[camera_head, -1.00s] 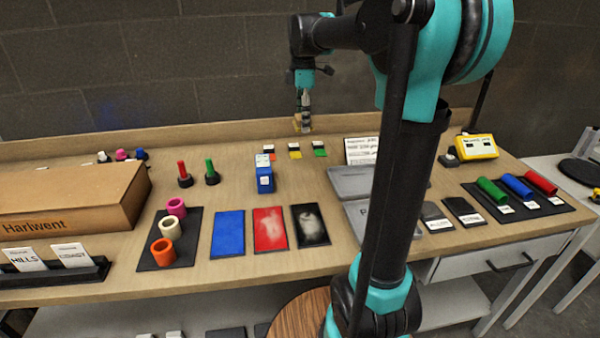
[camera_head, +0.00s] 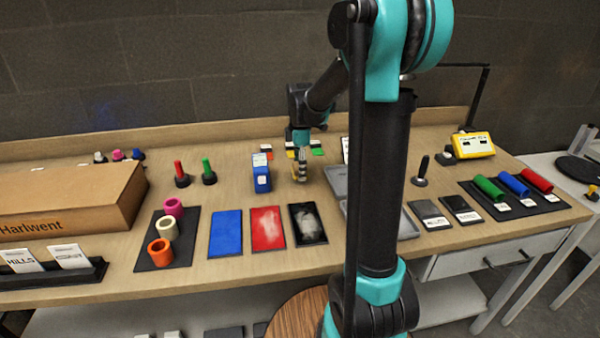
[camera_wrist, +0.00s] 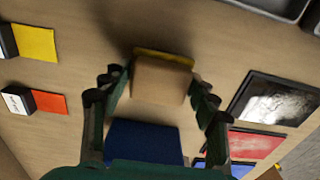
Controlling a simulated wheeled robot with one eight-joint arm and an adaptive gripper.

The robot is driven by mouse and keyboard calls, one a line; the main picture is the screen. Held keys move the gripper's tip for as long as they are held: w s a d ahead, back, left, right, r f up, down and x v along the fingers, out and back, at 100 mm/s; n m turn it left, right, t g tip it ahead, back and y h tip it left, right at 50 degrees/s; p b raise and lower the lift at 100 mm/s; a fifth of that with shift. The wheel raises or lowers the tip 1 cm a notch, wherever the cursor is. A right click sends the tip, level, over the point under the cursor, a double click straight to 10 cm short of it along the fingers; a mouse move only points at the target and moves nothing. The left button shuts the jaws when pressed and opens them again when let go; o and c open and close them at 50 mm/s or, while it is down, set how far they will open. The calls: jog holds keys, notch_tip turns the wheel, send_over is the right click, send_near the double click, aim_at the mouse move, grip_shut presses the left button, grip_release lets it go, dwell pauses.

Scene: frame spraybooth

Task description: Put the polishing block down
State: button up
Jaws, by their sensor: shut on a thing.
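The polishing block (camera_wrist: 162,80) shows in the wrist view as a tan block with a yellow edge, between my fingers. My gripper (camera_wrist: 158,88) is shut on it. In the head view my gripper (camera_head: 301,177) points down, low over the back middle of the table, just right of a blue box (camera_head: 261,178). The block is small and mostly hidden by the fingers there. I cannot tell whether it touches the table. The blue box also shows below the block in the wrist view (camera_wrist: 145,142).
Colour cards, such as a green one (camera_head: 317,152), lie behind my gripper. Blue (camera_head: 226,232), red (camera_head: 268,228) and black-framed panels (camera_head: 308,225) lie in front. A grey tray (camera_head: 336,181) is to the right. Bare wood lies between gripper and panels.

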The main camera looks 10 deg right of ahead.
jog(key=shift+f, duration=0.85)
jog(key=shift+f, duration=0.1)
jog(key=o, duration=1.3)
notch_tip(320, 180, up, 12)
jog(key=shift+r, duration=0.1)
